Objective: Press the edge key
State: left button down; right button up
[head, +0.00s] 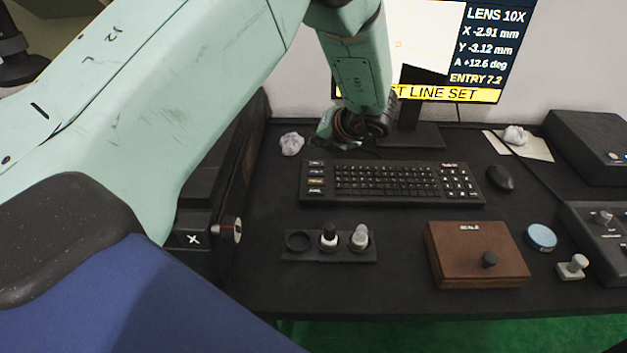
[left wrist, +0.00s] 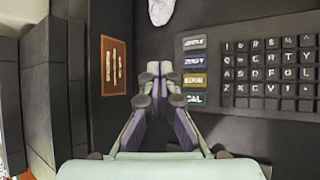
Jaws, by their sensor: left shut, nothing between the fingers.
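The black keyboard (head: 395,183) lies on the dark table and has a column of several labelled keys at its left end. In the left wrist view these are coloured keys, and the lowest reads CAL (left wrist: 195,98). Above it is a brown-yellow key (left wrist: 194,80) whose label is too blurred for me to read surely, so I cannot tell which is the edge key. My left gripper (head: 324,132) is behind the keyboard's left end in the head view. In the left wrist view its fingers (left wrist: 158,70) are together and empty, left of the key column. My right gripper is not in view.
A monitor (head: 480,60) stands behind. In front are a holder with bottles (head: 300,257), a brown box (head: 450,272) and a blue disc (head: 541,237). A black unit (head: 190,262) stands left.

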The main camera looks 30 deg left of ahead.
aim_at(318, 183)
pick_arm(q)
jog(key=f+b, duration=0.6)
jog(key=f, duration=0.2)
jog(key=shift+d+b, duration=0.2)
jog(key=shift+b, duration=0.2)
jog(key=shift+a+f, duration=0.15)
jog(key=shift+f, duration=0.3)
jog(key=shift+r, duration=0.15)
dwell(0.7)
